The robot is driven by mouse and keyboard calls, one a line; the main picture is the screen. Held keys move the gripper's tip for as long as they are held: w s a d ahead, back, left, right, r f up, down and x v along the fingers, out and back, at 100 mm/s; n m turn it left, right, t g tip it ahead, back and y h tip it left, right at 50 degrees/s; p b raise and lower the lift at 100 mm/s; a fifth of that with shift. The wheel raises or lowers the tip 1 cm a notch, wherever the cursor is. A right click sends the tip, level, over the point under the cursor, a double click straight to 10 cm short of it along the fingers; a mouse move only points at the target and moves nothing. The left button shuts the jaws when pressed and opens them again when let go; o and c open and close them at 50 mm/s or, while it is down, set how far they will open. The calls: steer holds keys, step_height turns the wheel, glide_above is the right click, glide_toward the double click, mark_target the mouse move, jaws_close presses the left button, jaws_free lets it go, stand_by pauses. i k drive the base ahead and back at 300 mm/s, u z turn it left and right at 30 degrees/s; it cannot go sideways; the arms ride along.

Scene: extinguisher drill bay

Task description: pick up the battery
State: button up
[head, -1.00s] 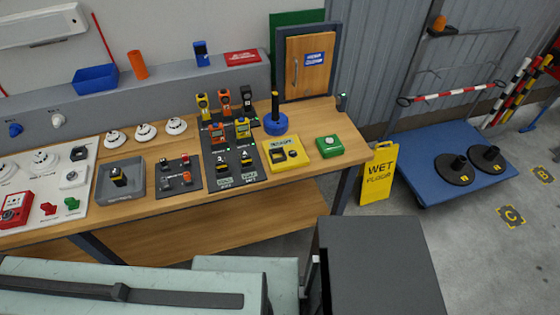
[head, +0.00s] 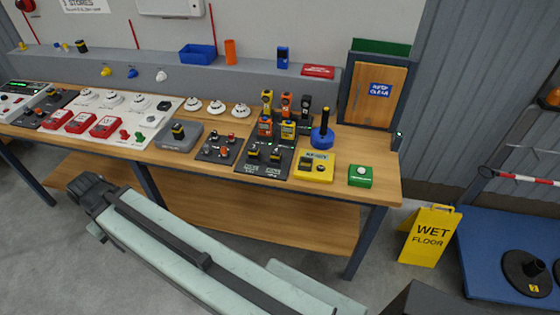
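Several small black-and-yellow blocks that look like batteries show in the head view. One block (head: 178,131) stands in a grey tray (head: 166,142) on the workbench. Two more, at left (head: 253,151) and right (head: 275,154), sit on a black charger board (head: 262,167). The view is too small to tell which is the task's battery. My pale green arm crosses the foreground below the bench, ending in a dark part at left. I make out no gripper fingers there or elsewhere. The arm is apart from the blocks.
The wooden workbench (head: 380,190) also carries orange and yellow handheld devices, a blue round holder (head: 322,139), a yellow box (head: 315,166) and a green box (head: 360,176). A yellow wet-floor sign (head: 430,236) and a blue platform (head: 485,262) stand at right.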

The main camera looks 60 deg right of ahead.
mark_target(275, 155)
steer(key=u, duration=1.2)
steer(key=i, duration=2.45)
steer(key=z, duration=4.6)
steer(key=i, duration=1.1)
